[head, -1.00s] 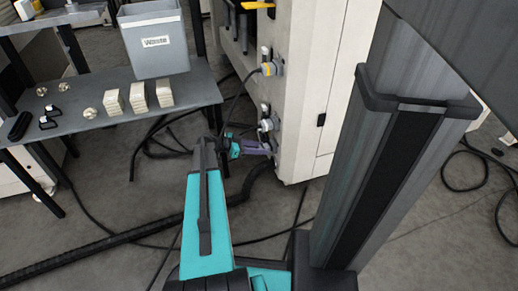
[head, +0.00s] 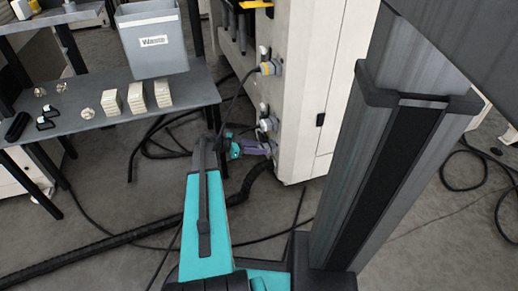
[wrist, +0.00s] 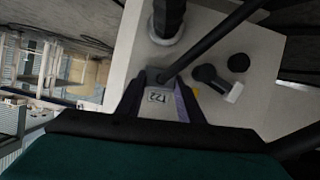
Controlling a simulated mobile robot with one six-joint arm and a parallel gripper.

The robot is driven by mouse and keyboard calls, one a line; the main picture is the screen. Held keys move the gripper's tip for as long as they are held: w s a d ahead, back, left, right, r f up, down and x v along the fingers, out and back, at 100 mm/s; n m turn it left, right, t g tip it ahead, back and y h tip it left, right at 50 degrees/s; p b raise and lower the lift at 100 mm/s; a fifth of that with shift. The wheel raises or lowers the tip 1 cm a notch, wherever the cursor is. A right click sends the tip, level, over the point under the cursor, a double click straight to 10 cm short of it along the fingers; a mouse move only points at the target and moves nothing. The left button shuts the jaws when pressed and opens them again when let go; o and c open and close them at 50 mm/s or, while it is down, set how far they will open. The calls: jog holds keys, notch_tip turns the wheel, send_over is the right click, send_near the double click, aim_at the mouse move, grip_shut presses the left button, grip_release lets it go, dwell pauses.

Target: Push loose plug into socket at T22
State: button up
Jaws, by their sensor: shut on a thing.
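My gripper (head: 258,148) is at the lower corner of the pale cabinet (head: 309,100), below the lower grey connector (head: 267,125) in the head view. In the wrist view my gripper (wrist: 160,88) is shut, its purple-edged fingers on both sides of a grey block, which I take to be the plug (wrist: 160,97).
An upper connector with a cable (head: 270,68) is on the cabinet. A grey table (head: 95,115) at left carries a waste bin (head: 155,55), pale block stacks and small parts. Black cables and a thick hose (head: 110,245) lie on the floor. A black round fitting (wrist: 166,22) stands near the fingers.

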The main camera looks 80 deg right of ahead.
jog(key=o, duration=1.3)
jog(key=shift+w, duration=0.1)
jog(key=p+v, duration=0.4)
jog(key=v, duration=0.9)
jog(key=shift+w+r, duration=0.25)
